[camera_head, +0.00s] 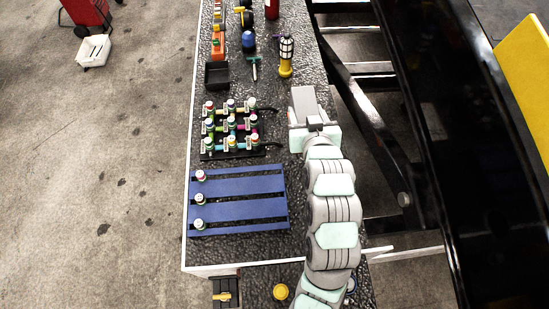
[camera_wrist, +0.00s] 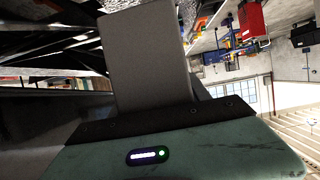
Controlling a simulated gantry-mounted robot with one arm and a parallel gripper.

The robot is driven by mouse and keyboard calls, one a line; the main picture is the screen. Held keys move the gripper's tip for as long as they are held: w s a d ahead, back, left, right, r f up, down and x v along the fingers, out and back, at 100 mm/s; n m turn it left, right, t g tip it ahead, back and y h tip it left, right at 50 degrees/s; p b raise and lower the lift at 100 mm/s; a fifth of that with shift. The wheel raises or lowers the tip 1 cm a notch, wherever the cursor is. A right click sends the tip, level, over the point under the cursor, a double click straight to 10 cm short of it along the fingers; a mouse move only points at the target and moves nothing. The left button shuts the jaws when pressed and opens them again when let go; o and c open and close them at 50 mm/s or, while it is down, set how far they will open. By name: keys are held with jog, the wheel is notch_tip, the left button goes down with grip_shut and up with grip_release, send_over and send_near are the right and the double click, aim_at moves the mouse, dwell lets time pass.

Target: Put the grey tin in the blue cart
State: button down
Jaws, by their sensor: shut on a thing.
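My gripper (camera_head: 305,108) is over the right edge of the dark worktable in the head view, with its jaws shut. A flat-sided grey block (camera_head: 304,98) shows at its tip, in line with the grey tin, and it fills the middle of the wrist view (camera_wrist: 145,60). The jaws and the block are hard to tell apart, and any table surface under them is hidden. No blue cart is plainly in sight in the head view. A blue upright shape (camera_wrist: 251,20) shows small in the wrist view; I cannot tell what it is.
The worktable holds a bottle rack (camera_head: 237,153), a blue slatted tray (camera_head: 240,190) with small bottles, a black bin (camera_head: 217,75) and a yellow torch (camera_head: 286,68). A red cart (camera_head: 86,12) and white crate (camera_head: 94,51) stand on open floor. A black belt (camera_head: 450,130) runs at right.

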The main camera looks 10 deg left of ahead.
jog(key=b, duration=0.7)
send_over(297, 173)
notch_tip(297, 173, down, 10)
jog(key=r, duration=0.1)
notch_tip(297, 173, down, 20)
jog(key=shift+f+b, duration=0.15)
jog(key=shift+b, duration=0.6)
jog(key=shift+f, duration=0.15)
jog(key=c, duration=0.5)
grip_release()
